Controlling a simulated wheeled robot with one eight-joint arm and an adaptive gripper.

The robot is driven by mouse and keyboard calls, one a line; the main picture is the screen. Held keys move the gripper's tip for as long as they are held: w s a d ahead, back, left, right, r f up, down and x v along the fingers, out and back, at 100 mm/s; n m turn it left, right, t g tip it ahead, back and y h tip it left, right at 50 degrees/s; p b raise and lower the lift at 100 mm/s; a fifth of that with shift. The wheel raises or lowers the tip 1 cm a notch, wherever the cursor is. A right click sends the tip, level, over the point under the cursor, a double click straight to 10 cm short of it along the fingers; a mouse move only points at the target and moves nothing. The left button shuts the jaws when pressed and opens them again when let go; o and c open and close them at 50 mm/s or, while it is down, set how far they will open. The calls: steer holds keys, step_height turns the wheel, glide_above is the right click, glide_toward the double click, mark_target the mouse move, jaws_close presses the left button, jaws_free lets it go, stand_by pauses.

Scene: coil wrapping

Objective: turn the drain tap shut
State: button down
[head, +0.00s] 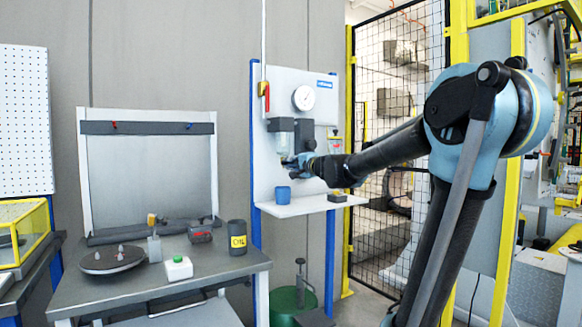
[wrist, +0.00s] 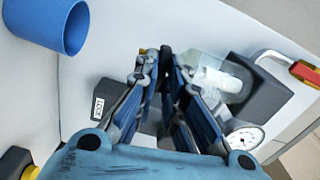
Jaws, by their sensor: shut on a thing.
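The clear filter bowl (head: 284,143) hangs under a dark body on the white upright panel. My gripper (head: 292,162) is just below the bowl, where the drain tap sits. In the wrist view the fingers of my gripper (wrist: 165,58) come together at their tips beside the clear bowl (wrist: 218,82). They are shut on the drain tap, which the fingertips hide almost wholly. Which way the tap's handle points cannot be told.
A blue cup (head: 282,195) stands on the white shelf (head: 305,207) below my gripper; the wrist view shows the cup (wrist: 62,25) too. A gauge (head: 304,97) and a red-handled valve (head: 264,89) are higher on the panel. A workbench (head: 180,290) is at left.

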steer(key=shift+d+m, duration=0.15)
steer(key=shift+m, duration=0.55)
steer(key=shift+f, duration=0.1)
steer(key=c, duration=1.7)
jaws_free()
steer(key=shift+w, duration=0.1)
steer(key=shift+v, duration=6)
steer(key=shift+f, duration=0.1)
